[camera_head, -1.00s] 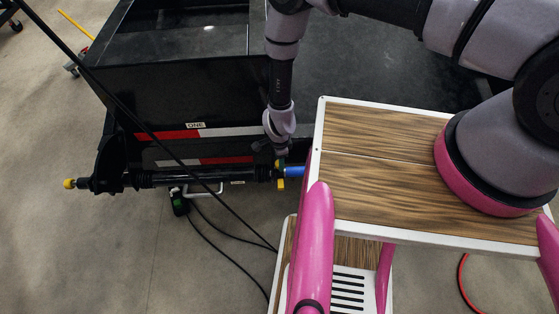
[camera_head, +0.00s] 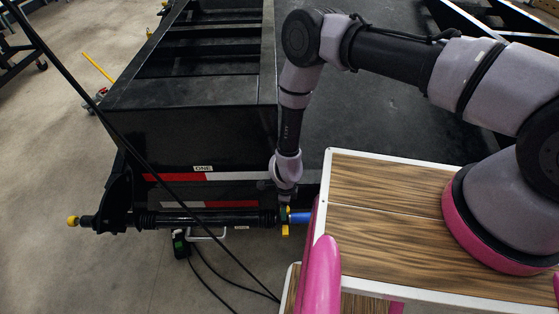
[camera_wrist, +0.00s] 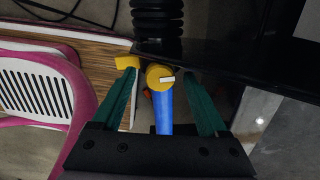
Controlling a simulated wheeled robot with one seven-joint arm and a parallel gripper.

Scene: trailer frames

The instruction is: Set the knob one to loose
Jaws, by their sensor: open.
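A black trailer frame (camera_head: 200,130) has a label reading ONE (camera_head: 203,168) on its near side. A black ribbed rod (camera_head: 205,219) runs along that side, with a yellow knob (camera_head: 73,221) at its left end and yellow parts (camera_head: 285,231) at its right end. In the wrist view, a round yellow knob (camera_wrist: 158,76) with a white mark pointing right sits at the end of a blue bar (camera_wrist: 163,112). My gripper (camera_wrist: 159,74) is open, its green fingers on either side of the knob and bar. Finger contact cannot be told.
My wood-topped base with pink rails stands close to the right of the rod end. Black cables (camera_head: 215,265) hang in front of the frame to the floor. A green and black device (camera_head: 180,244) is below the rod.

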